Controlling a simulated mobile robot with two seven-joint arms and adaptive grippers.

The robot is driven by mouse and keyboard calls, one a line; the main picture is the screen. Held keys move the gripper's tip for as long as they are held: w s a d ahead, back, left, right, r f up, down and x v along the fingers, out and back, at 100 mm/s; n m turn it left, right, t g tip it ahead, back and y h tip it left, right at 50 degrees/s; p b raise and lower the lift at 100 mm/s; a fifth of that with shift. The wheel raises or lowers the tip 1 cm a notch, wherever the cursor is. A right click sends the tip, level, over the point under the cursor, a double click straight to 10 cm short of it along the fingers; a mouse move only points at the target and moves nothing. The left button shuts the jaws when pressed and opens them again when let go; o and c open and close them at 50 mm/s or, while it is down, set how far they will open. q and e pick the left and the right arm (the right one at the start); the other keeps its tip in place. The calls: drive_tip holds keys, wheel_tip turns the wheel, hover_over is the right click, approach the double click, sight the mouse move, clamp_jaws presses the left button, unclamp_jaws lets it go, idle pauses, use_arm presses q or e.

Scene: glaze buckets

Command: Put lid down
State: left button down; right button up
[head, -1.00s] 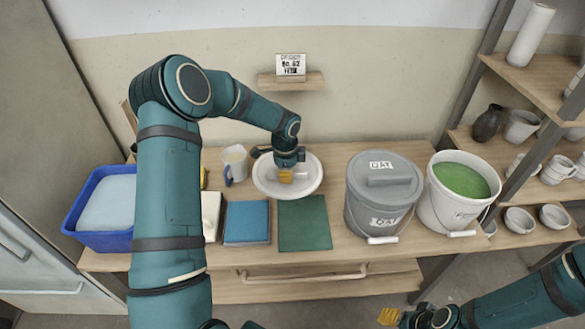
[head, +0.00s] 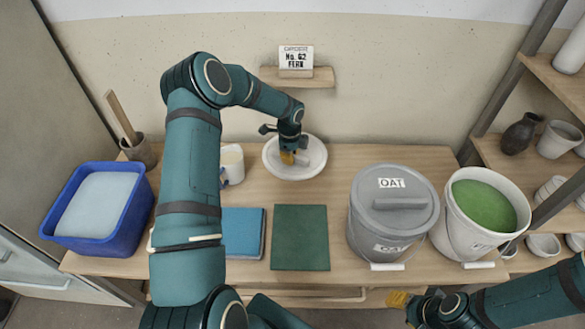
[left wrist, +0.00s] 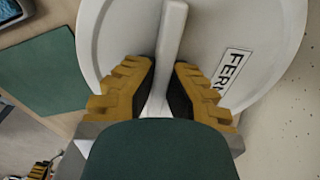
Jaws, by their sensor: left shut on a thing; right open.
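The white lid (head: 275,163) is round, with a bar handle (left wrist: 170,45) and a FERN label (left wrist: 231,70). In the head view it is at the back of the table, its far edge overlapping the wall; I cannot tell whether it touches the table. My left gripper (head: 293,157) is shut on the handle, with a yellow finger on each side in the left wrist view (left wrist: 160,95). The green mat (head: 300,238) lies bare in front. The open bucket (head: 464,226) holds green glaze. My right gripper (head: 398,299) is open and empty at the front edge.
A grey bucket (head: 368,221) with an OAT lid stands left of the green one. A mug (head: 232,163), blue cloth (head: 243,232) and blue tub (head: 126,215) are to the left. The order card (head: 296,60) reads FERN. Shelves of pots stand right.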

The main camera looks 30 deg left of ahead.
use_arm(q)
wheel_tip(320, 180, down, 6)
drive_tip(key=shift+w+f+b, duration=0.1)
drive_tip(key=shift+b, duration=0.4)
drive_tip(key=shift+f, duration=0.1)
drive_tip(key=c, duration=1.1)
unclamp_jaws()
drive_tip(key=shift+c, duration=0.2)
drive_tip(key=shift+r, duration=0.2)
drive_tip(key=r, duration=0.4)
drive_tip(key=r+p, duration=0.1)
drive_tip(key=r, duration=0.3)
drive_tip(key=r+p, duration=0.1)
drive_tip(key=r, duration=0.3)
drive_tip(key=shift+s+d, duration=0.1)
drive_tip(key=shift+s, duration=0.15)
